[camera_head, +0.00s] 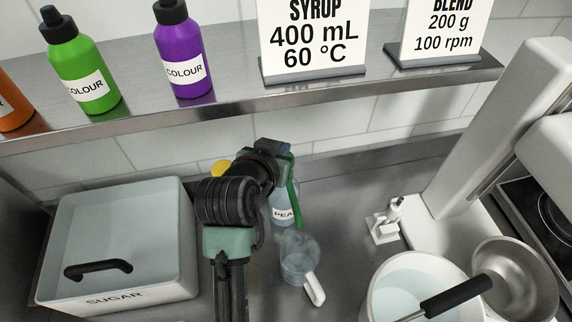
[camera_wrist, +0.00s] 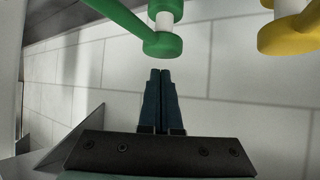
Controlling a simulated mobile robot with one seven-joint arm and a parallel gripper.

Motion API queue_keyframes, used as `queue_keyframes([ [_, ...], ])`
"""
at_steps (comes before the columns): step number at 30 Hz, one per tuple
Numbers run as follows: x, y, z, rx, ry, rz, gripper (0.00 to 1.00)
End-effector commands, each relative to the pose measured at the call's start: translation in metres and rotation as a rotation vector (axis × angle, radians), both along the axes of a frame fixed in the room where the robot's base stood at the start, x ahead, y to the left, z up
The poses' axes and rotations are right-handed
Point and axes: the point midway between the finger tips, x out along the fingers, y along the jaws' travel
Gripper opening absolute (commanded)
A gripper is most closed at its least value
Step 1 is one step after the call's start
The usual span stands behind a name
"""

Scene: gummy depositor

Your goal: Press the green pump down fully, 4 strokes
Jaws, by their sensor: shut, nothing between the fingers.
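The green pump (camera_wrist: 163,44) shows in the wrist view as a round green cap on a white stem, with a green spout running to the upper left. In the head view its green spout (camera_head: 295,206) hangs beside a clear bottle (camera_head: 282,214) labelled "PEA…", partly hidden by my arm. My gripper (camera_wrist: 160,72) is shut and empty, its fingertips close to the green cap with a small gap showing in the picture. In the head view my gripper (camera_head: 277,150) is over the bottle's top; contact there is hidden.
A yellow pump (camera_wrist: 290,34) stands right of the green one in the wrist view. A clear cup (camera_head: 294,262) with a white handle sits in front of the bottle. A sugar bin (camera_head: 120,240) is left, a mixing bowl (camera_head: 415,285) right. A shelf (camera_head: 240,100) runs above.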

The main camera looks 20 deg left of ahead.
Motion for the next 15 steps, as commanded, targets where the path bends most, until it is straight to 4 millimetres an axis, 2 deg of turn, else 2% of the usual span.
queue_keyframes([
  [15, 0.0002, 0.0, -0.0036, 0.0, -0.002, 0.0, 0.0],
])
